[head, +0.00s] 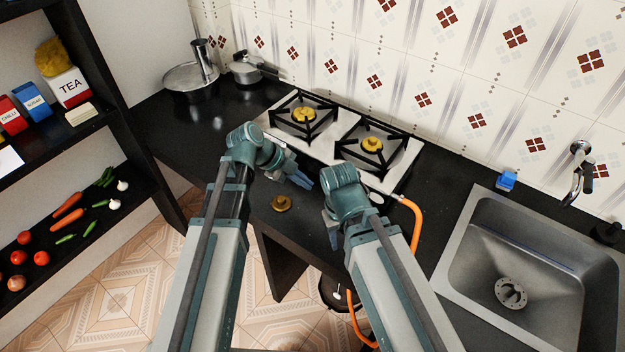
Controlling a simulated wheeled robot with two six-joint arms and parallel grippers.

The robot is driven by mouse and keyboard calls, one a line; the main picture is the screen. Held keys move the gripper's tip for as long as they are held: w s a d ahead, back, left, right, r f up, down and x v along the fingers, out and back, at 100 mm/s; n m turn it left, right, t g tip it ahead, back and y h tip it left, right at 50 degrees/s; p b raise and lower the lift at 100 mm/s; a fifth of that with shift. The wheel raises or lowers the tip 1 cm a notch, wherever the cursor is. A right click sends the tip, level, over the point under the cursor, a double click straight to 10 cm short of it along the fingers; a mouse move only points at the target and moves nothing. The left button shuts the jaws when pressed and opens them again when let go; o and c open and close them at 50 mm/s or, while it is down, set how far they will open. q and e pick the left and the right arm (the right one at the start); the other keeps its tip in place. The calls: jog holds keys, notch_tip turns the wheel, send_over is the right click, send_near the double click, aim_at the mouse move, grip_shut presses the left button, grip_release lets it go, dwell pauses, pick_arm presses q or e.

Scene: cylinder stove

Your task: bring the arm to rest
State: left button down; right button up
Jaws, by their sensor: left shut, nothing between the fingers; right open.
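My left arm reaches in over the black counter, and its gripper (303,181) is shut and empty just in front of the stove. My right gripper (333,238) points down near the counter's front edge, beside my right wrist. It is open and holds nothing I can see; its fingers are partly hidden by the arm. A small brass-coloured round piece (282,203) lies on the counter below my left gripper, apart from both grippers.
A two-burner stove (330,152) stands behind my grippers, with an orange hose (416,222) at its right. Pots (190,76) stand at the back left. A sink (458,258) is at the right, and a dark shelf (115,125) with food is at the left.

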dwell(0.3)
pick_arm(q)
jog(key=shift+s, duration=0.1)
jog(key=s+f+n+g+y, duration=0.1)
jog(key=s+f+n+y, duration=0.1)
jog(key=s+n+y, duration=0.2)
jog(key=s+a+f+n+g+y, duration=0.1)
jog(key=s+n+y, duration=0.3)
jog(key=s+n, duration=0.6)
jog(key=f+n, duration=0.1)
jog(key=n, duration=0.5)
jog(key=shift+s+a, duration=0.3)
jog(key=shift+s, duration=0.05)
